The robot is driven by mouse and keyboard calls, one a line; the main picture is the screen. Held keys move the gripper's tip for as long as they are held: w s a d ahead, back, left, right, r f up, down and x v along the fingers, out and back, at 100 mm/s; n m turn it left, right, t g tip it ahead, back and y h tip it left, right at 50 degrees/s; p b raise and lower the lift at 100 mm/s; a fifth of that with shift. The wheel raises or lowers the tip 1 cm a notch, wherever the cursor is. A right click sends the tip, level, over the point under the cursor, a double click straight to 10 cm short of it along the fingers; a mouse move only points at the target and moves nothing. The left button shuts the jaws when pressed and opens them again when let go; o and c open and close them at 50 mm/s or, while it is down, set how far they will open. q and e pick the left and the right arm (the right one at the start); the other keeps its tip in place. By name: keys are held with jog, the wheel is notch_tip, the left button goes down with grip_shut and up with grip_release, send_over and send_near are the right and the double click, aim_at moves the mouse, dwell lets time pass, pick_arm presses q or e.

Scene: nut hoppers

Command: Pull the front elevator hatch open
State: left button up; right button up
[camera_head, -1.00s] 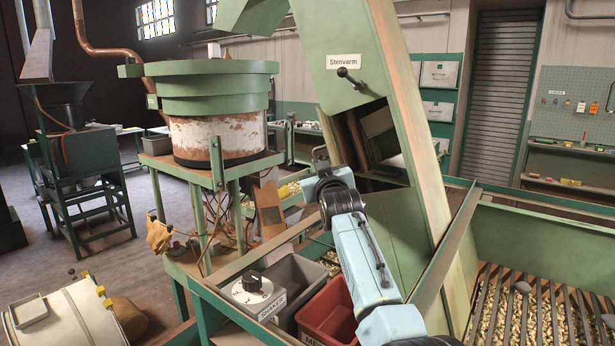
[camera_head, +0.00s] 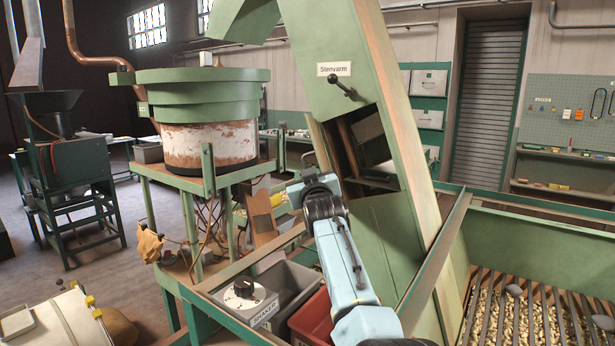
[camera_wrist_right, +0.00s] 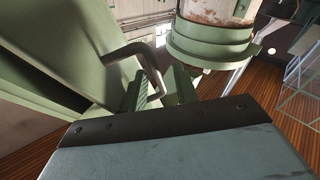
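The green elevator column (camera_head: 390,215) slants up through the head view. Its upper panel has a "Stenvarm" label (camera_head: 334,69) and a dark knobbed lever (camera_head: 342,84). Below them is a dark opening (camera_head: 362,140); a thin panel outline shows lower down. My right gripper (camera_head: 311,180) is in front of the column's left side. The right wrist view shows a dark bent handle (camera_wrist_right: 128,48) on a green panel (camera_wrist_right: 75,40). One leg of it runs down between the spread fingers of this gripper (camera_wrist_right: 163,84); contact cannot be told. My left gripper is not in view.
A grey bin (camera_head: 285,283) and a red bin (camera_head: 312,318) stand below my right arm, beside the shaker dial (camera_head: 243,288). A round green vessel (camera_head: 205,115) stands to the left. A grated trough of nuts (camera_head: 540,310) lies at right.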

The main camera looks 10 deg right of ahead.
jog(key=shift+d, duration=0.1)
jog(key=s+f+b, duration=0.1)
jog(key=s, duration=1.2)
jog(key=shift+s+f+b, duration=0.15)
jog(key=shift+f+b, duration=0.05)
jog(key=shift+b, duration=0.15)
jog(key=shift+c, duration=0.4)
